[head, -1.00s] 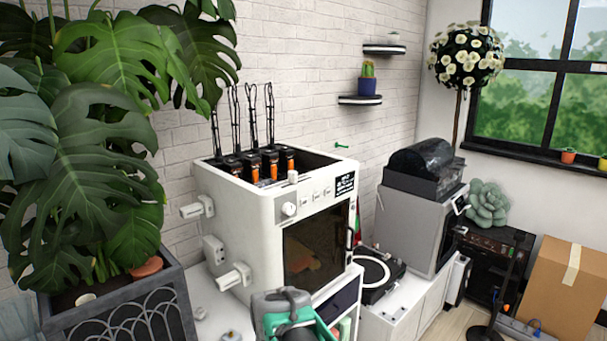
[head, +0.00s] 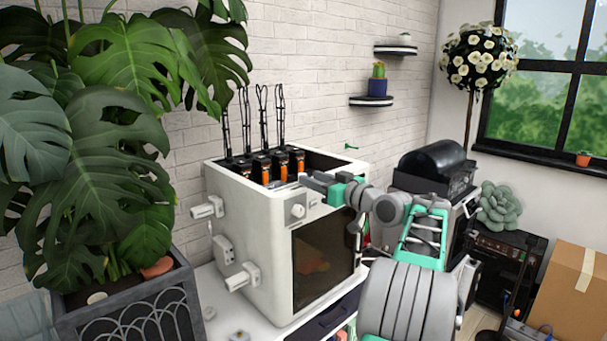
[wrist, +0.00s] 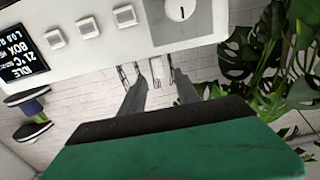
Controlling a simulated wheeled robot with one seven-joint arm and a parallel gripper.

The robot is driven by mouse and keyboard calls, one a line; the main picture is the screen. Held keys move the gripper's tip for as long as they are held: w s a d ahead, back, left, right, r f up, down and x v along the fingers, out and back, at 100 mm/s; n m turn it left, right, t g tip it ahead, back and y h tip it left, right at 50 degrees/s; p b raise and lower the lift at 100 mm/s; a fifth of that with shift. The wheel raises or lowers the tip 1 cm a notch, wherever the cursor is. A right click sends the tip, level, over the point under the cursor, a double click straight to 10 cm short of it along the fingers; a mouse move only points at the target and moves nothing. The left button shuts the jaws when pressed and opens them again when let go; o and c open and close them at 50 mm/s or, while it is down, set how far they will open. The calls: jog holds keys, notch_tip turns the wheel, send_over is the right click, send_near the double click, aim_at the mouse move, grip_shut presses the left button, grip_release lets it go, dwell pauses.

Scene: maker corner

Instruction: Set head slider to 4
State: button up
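The white box-shaped machine (head: 262,235) stands on a white cabinet, with a dark window, a round dial (head: 297,211) and an open top. My gripper (head: 304,179) is at the front rim of the open top, fingers pointing left. In the wrist view my gripper (wrist: 160,82) has its two grey fingers apart. A small pale piece (wrist: 157,68), perhaps the slider's knob, shows between the fingertips; I cannot tell whether they touch it. The dial (wrist: 181,10) is also there. No scale or slider setting is readable.
Several orange-and-black units (head: 265,167) with upright black cables stand in the open top. Square buttons (wrist: 125,16) and a dark display (wrist: 24,52) are on the front panel. A large potted plant (head: 110,150) is at the left.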

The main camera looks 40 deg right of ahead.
jog(key=w+p, duration=0.1)
jog(key=w, duration=0.3)
jog(key=shift+w+a, duration=0.1)
jog(key=shift+w, duration=0.2)
jog(key=shift+c, duration=0.5)
grip_shut()
dwell(0.6)
